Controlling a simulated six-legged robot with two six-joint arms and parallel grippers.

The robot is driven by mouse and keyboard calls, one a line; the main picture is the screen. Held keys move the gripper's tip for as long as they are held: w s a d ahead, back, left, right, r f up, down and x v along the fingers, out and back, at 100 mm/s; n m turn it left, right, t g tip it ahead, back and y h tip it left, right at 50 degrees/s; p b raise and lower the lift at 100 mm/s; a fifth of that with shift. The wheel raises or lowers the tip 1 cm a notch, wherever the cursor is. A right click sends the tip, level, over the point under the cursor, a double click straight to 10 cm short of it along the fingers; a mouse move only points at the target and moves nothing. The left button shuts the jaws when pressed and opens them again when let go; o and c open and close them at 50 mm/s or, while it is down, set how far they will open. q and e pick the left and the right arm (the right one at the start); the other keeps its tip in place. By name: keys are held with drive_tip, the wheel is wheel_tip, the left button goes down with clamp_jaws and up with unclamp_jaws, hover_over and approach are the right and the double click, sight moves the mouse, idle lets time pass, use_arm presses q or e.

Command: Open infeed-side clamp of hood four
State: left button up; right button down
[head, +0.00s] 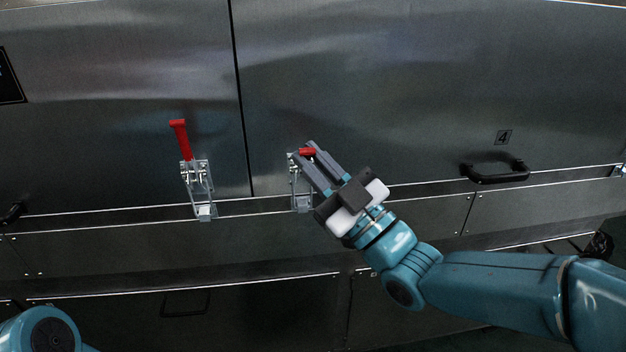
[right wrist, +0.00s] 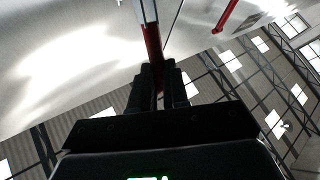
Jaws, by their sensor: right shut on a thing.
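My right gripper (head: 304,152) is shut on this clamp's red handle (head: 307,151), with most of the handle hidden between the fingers. In the right wrist view the red handle (right wrist: 153,45) runs up from between the dark fingers (right wrist: 160,85). My left gripper is out of view; only a piece of my left arm shows at the lower left of the head view.
A second clamp (head: 200,190) with an upright red handle (head: 180,138) sits left of the seam, on the neighbouring hood. A black grab handle (head: 496,171) is on hood four to the right. A ledge (head: 420,190) runs below the hoods.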

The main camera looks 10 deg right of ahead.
idle(0.3)
drive_tip(key=c, duration=1.1)
unclamp_jaws()
drive_tip(key=b+v, duration=0.2)
drive_tip(key=v, duration=1.4)
drive_tip(key=shift+f, duration=0.25)
drive_tip(key=shift+s+d, duration=0.1)
drive_tip(key=shift+s, duration=0.05)
